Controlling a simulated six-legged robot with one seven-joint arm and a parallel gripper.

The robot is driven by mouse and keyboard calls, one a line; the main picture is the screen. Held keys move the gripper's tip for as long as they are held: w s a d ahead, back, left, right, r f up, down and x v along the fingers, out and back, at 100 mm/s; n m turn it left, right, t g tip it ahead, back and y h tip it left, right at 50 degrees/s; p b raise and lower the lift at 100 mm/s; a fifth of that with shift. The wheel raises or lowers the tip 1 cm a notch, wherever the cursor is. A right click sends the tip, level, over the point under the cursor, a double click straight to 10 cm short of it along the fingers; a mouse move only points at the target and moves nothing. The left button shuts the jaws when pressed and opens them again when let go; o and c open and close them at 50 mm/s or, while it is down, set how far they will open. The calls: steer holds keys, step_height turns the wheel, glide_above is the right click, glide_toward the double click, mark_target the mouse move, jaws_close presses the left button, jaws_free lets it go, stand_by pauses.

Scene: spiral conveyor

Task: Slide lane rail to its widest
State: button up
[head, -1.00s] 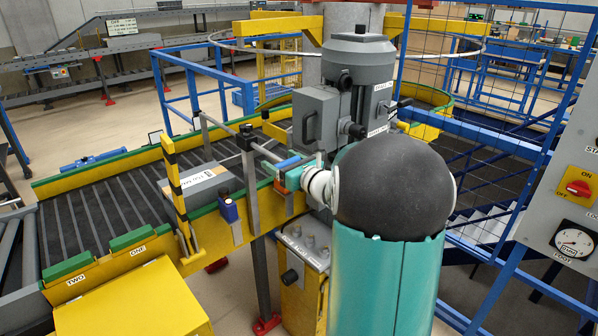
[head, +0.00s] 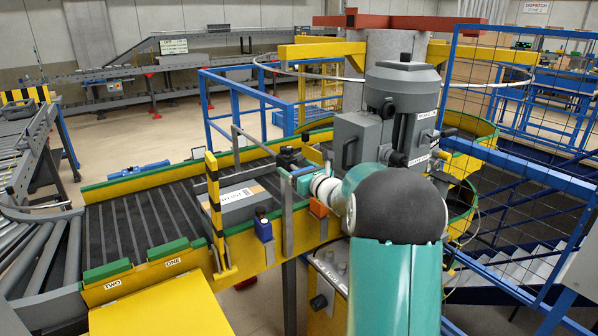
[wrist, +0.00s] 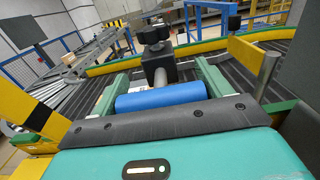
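A grey upright (head: 287,215) stands at the near edge of the conveyor, with a dark clamp (head: 288,156) and a thin rod over the belt; I take these as the lane rail's mount. The rail itself is hard to make out behind my arm. My gripper (head: 304,183) is beside this upright, on its right. In the wrist view my gripper's two teal fingers (wrist: 160,92) are wide apart, with a blue cylinder (wrist: 160,95) between them. I cannot tell whether the fingers touch the cylinder.
A grey box (head: 237,203) sits on the dark belt, behind a black-and-yellow post (head: 214,200). A blue sensor block (head: 263,228) and an orange block (head: 318,208) are on the near side. A grey motor unit (head: 400,105) and blue mesh fence (head: 520,160) stand to the right.

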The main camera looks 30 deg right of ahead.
steer(key=shift+o, duration=1.4)
steer(key=shift+w+f, duration=0.15)
steer(key=shift+w, duration=0.05)
steer(key=shift+s, duration=0.3)
steer(key=shift+w, duration=0.1)
steer(key=s, duration=1.4)
steer(key=shift+d, duration=0.2)
